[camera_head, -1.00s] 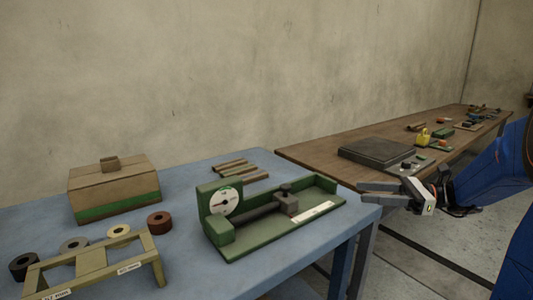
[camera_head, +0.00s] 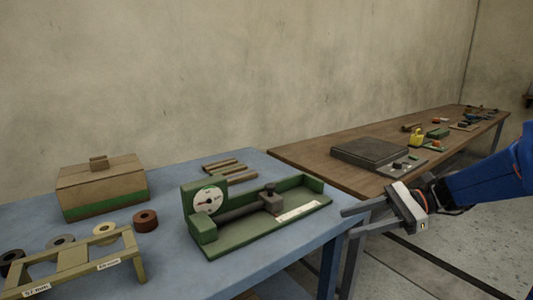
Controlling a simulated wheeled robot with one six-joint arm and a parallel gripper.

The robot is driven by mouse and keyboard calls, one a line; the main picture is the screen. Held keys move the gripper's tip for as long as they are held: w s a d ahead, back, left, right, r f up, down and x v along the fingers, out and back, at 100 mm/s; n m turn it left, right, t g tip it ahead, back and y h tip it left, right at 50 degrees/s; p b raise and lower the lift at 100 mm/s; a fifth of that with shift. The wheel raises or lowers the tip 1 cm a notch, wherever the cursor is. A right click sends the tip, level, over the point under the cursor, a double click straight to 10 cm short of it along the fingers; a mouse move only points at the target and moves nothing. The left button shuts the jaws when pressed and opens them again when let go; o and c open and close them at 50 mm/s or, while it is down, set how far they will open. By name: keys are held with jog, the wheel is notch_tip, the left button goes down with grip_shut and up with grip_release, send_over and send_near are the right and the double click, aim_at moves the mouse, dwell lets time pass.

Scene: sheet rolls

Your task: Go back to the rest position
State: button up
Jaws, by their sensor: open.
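My gripper (camera_head: 352,221) is at the right, held in the air off the right edge of the blue table (camera_head: 285,246). Its two fingers point left and stand apart, with nothing between them. The blue arm behind it comes in from the right edge of the picture. The green fixture (camera_head: 262,236) with a round dial sits on the blue table to the left of the fingertips, and a gap shows between them.
A wooden stand (camera_head: 75,262) and several rolls, one a brown roll (camera_head: 146,220), are at front left. A box (camera_head: 101,187) with a green band is behind them. The brown bench (camera_head: 312,161) bears a dark slab (camera_head: 370,152) and small items. Open floor (camera_head: 475,245) lies at right.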

jog(key=s+a+f+n+h, duration=0.2)
jog(key=s+f+n+h, duration=0.4)
jog(key=s, duration=0.5)
jog(key=s+d+f+n+t+h, duration=0.3)
jog(key=s+d+n+h, duration=0.4)
jog(key=n, duration=0.3)
jog(key=shift+d+t+h, duration=0.5)
jog(key=shift+d+t, duration=0.2)
